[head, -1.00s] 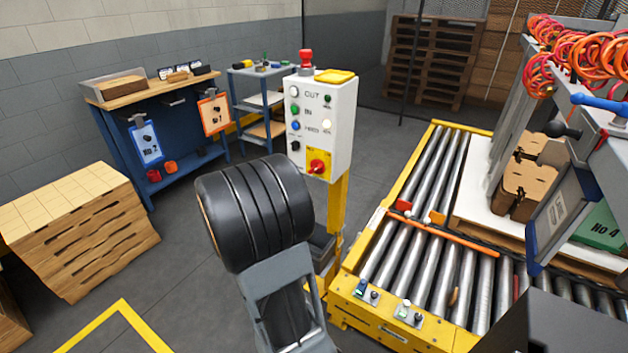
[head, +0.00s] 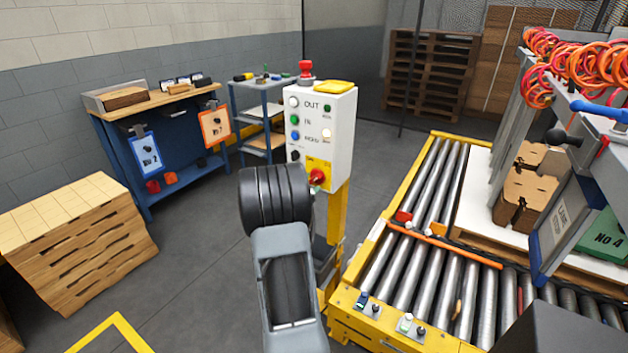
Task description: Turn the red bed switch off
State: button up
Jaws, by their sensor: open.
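A white control box (head: 342,130) stands on a yellow post (head: 338,215) near the middle of the head view. A red rotary switch (head: 317,177) sits on a yellow plate low on its front face. Its exact setting is too small to tell. My arm reaches up from the bottom toward the box, and its dark rounded link ends just left of and below the red switch. My gripper does not show; it seems hidden behind that link. I cannot tell whether anything touches the switch.
A red mushroom button (head: 305,70) tops the box, with several coloured buttons on its front. A roller conveyor (head: 420,240) with small front switches (head: 368,303) lies right. A blue workbench (head: 150,110) and wooden stack (head: 75,230) stand left. Grey floor between is clear.

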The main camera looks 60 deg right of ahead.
aim_at(315, 178)
jog(key=shift+d, duration=1.45)
grip_shut()
